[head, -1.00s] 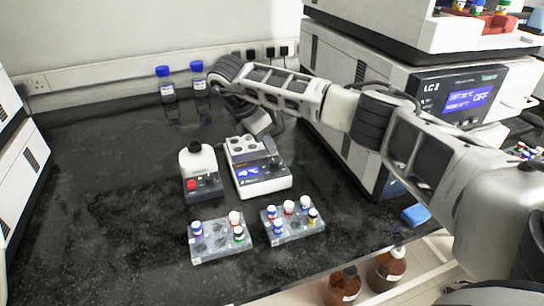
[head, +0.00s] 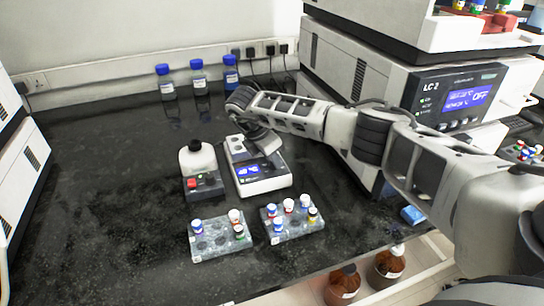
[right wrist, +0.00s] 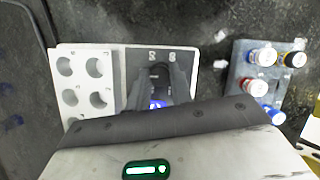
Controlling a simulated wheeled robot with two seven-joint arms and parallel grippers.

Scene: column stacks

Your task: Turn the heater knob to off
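The heater (head: 264,186) is a white box with a blue lit display and a pale block with round holes on its far part. It also shows in the right wrist view (right wrist: 121,85), with the block at its left. My right gripper (right wrist: 161,72) is over the heater's front part, its dark fingers apart from each other. A dark round shape between the fingertips may be the heater knob; its pointer is hidden, and I cannot tell whether the fingers touch it. In the head view the fingers are hidden by my wrist. My left gripper is out of view.
A white bottle on a small device with a red switch (head: 192,183) stands left of the heater. Two vial racks (head: 212,252) (head: 272,236) stand in front. Blue-capped bottles (head: 198,78) stand at the back. A large LC instrument (head: 350,62) is at the right.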

